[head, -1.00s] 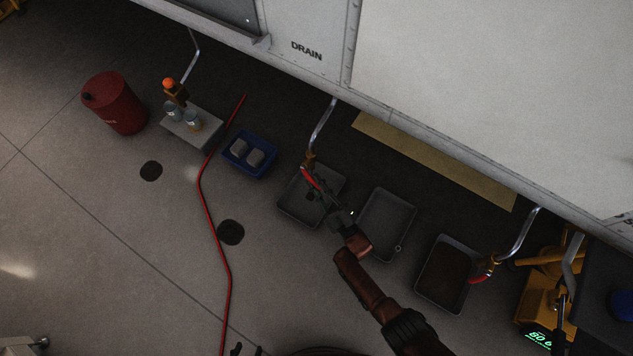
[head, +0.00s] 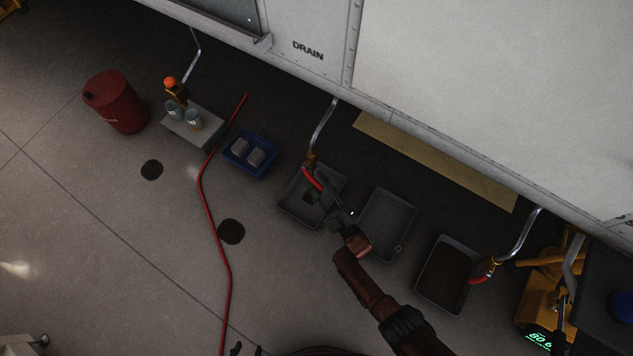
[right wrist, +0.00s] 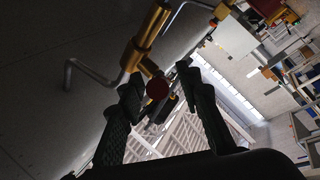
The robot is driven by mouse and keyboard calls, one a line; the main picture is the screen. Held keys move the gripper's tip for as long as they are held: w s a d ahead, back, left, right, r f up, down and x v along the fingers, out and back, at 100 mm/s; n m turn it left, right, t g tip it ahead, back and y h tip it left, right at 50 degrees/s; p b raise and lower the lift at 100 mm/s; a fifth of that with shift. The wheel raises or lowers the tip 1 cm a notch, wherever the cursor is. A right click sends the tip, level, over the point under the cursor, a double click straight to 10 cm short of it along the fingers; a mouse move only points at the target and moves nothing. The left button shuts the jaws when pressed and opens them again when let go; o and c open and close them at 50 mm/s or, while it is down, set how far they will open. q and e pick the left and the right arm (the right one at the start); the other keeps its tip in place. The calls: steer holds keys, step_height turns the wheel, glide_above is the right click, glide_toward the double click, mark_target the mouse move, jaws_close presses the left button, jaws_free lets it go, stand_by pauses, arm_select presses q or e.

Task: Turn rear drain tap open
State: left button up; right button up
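A brass tap (head: 310,160) with a red lever (head: 313,180) hangs on the middle drain pipe (head: 323,125), above a grey tray with a dark patch in it. The lever slants down toward my right gripper (head: 332,205), which is just in front of its end. In the right wrist view the brass tap (right wrist: 147,40) is ahead, and the lever's round red end (right wrist: 157,89) shows between the spread fingers of my right gripper (right wrist: 160,95); contact cannot be told. My left gripper (head: 246,350) shows only its parted dark fingertips at the bottom edge.
Another red-levered tap (head: 487,268) hangs over a tray of brown liquid (head: 426,276) at the right. An empty tray (head: 375,235) lies between. A blue bin (head: 238,162), a red hose (head: 214,230) and a red drum (head: 122,106) are left. The white body's lower edge overhangs the pipes.

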steer(key=v, duration=1.2)
steer(key=shift+c, duration=0.5)
